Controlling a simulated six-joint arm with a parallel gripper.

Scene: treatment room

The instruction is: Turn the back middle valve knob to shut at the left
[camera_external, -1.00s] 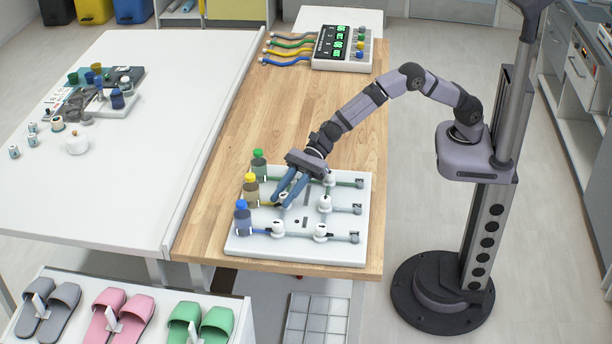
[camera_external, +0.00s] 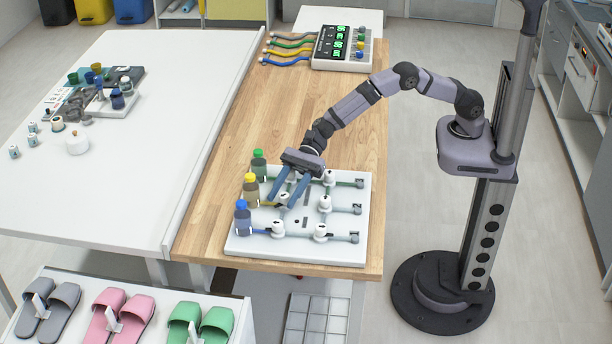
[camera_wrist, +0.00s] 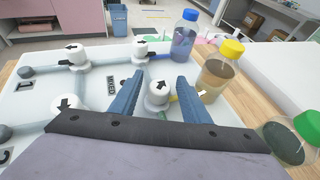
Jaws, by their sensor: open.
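The white valve board (camera_external: 345,248) lies on the wooden bench and carries several white knobs with black arrows. The middle-row knob nearest the yellow-capped bottle (camera_wrist: 158,94) stands between the fingers of my gripper (camera_wrist: 160,80) in the wrist view. Its arrow points up and slightly right there. My gripper (camera_external: 282,203) is open, with one finger on each side of this knob; I cannot tell whether either finger touches it. In the external view the fingers partly hide the knob.
Blue-capped (camera_external: 242,216), yellow-capped (camera_external: 251,190) and green-capped (camera_external: 259,163) bottles stand along the board's left edge, close to my fingers. Other knobs (camera_wrist: 140,47) (camera_wrist: 66,104) are nearby. A display box (camera_external: 342,50) with coloured hoses sits at the bench's far end. The bench between is clear.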

